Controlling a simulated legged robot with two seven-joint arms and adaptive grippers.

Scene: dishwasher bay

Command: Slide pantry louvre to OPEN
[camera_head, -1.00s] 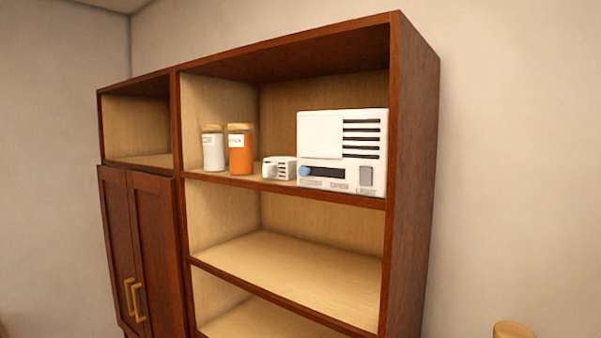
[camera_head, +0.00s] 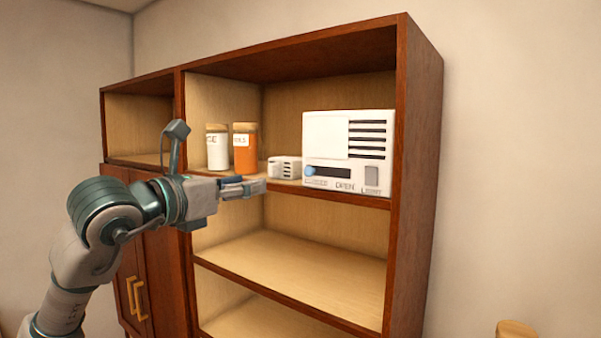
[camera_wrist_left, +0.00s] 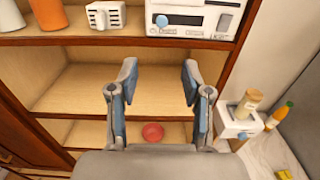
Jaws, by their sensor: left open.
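The white louvre unit (camera_head: 340,135) stands on the upper shelf, with dark slats at its upper right and a plain panel at its upper left. A blue knob (camera_head: 309,171) sits at the left end of a dark slot low on its front. Below the slot is lettering, of which OPEN reads in the middle and LIGHT at the right. My left gripper (camera_head: 258,187) is open and empty, in front of the shelf edge and left of the knob. In the left wrist view, the knob (camera_wrist_left: 162,20) is beyond the spread fingers (camera_wrist_left: 158,85), apart from them. My right gripper does not show.
A small white vented box (camera_head: 284,167), an orange jar (camera_head: 245,152) and a white jar (camera_head: 217,150) stand left of the unit. The shelf below is bare. The left wrist view shows a red bowl (camera_wrist_left: 153,132) lower down and bottles at the right.

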